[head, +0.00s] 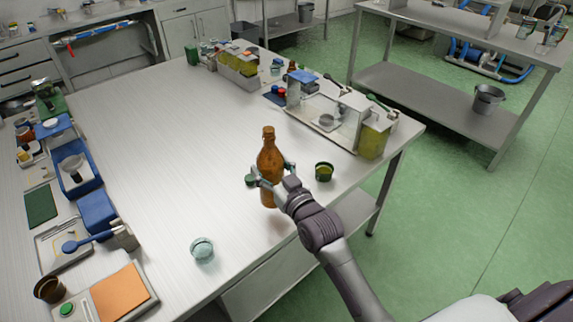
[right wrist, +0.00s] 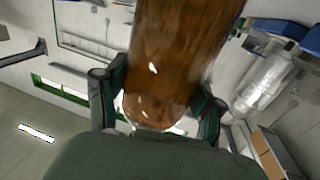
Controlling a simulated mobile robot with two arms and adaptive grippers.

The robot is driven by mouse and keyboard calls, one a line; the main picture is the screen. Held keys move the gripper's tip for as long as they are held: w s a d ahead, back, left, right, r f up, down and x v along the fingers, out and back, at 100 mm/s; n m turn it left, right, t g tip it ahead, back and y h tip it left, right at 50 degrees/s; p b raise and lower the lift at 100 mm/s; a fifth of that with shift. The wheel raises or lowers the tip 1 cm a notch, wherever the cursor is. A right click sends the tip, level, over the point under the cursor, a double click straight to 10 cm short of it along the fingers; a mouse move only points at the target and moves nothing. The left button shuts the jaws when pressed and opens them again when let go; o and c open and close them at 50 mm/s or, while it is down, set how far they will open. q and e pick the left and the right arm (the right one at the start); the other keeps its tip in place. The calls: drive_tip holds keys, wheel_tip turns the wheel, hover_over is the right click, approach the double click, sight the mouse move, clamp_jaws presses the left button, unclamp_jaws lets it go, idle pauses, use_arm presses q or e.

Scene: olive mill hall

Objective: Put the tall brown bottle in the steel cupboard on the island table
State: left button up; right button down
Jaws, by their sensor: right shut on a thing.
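The tall brown bottle (head: 270,160) is upright over the near right part of the island table (head: 180,130). It also shows large in the right wrist view (right wrist: 175,60). My right gripper (head: 268,180) is shut around the bottle's body, one finger on each side; its fingers also show in the right wrist view (right wrist: 158,95). I cannot tell whether the bottle's base touches the tabletop. My left gripper is not in view. I cannot make out for sure which cabinet is the steel cupboard.
A dark green cup (head: 324,171) stands close right of the bottle. A clear glass (head: 202,249) stands near the front edge. The table's middle is bare.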

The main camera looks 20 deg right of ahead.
sight(268, 179)
drive_tip(key=shift+w+a+f, duration=0.15)
drive_tip(key=shift+w+a, duration=0.2)
drive_tip(key=shift+w, duration=0.15)
drive_tip(key=shift+f, duration=2)
drive_tip(key=c, duration=0.6)
unclamp_jaws()
drive_tip(key=shift+s+f, duration=0.1)
drive_tip(key=shift+f, duration=0.2)
drive_tip(key=o, duration=0.5)
drive_tip(key=shift+c, duration=0.2)
drive_tip(key=shift+r, duration=0.2)
drive_tip(key=s+d, duration=0.1)
drive_tip(key=s, duration=1.1)
drive_tip(key=shift+d+b, duration=0.4)
drive_tip(key=shift+b, duration=0.05)
